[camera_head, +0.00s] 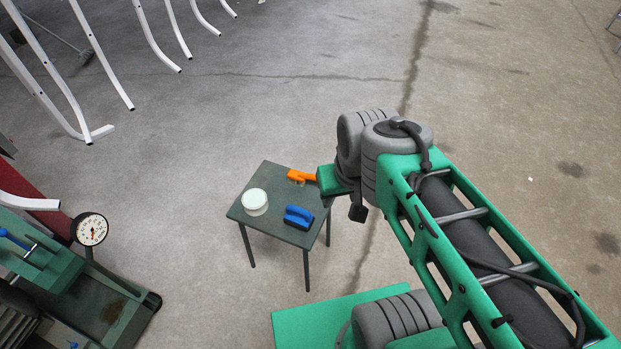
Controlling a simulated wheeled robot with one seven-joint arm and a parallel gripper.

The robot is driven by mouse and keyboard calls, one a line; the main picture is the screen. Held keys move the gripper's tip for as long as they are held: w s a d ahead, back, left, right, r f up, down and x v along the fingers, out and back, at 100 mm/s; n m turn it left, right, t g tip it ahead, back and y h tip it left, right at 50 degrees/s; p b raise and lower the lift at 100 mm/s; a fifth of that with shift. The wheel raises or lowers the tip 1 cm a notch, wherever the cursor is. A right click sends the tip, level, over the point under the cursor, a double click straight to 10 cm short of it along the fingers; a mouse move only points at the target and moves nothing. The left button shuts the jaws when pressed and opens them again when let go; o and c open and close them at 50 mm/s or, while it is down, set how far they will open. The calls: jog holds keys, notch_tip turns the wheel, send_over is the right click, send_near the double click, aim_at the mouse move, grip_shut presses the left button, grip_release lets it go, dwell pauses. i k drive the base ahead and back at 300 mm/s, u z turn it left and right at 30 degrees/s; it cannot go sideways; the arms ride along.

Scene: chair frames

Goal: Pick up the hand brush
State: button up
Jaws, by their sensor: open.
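A small orange thing with a handle (300,176), which looks like the hand brush, lies near the back right edge of the small dark table (262,228). A blue thing with a raised handle (299,216), perhaps a second brush, lies nearer the table's front right edge. My gripper (333,181), at the green end of my arm, is by the table's right edge, close to the orange handle. It is open and holds nothing that I can see. Its fingertips are mostly hidden, and I cannot tell whether it touches the orange thing.
A white round tub (255,202) stands at the table's left side. White chair frames (85,50) stand at the upper left. A machine with a round dial gauge (91,229) is at the lower left. The concrete floor behind the table is clear.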

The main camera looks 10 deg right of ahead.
aim_at(295, 177)
jog(key=u, duration=0.5)
jog(key=k, duration=0.6)
jog(key=u, duration=0.65)
jog(key=i, duration=1.05)
jog(key=z, duration=0.5)
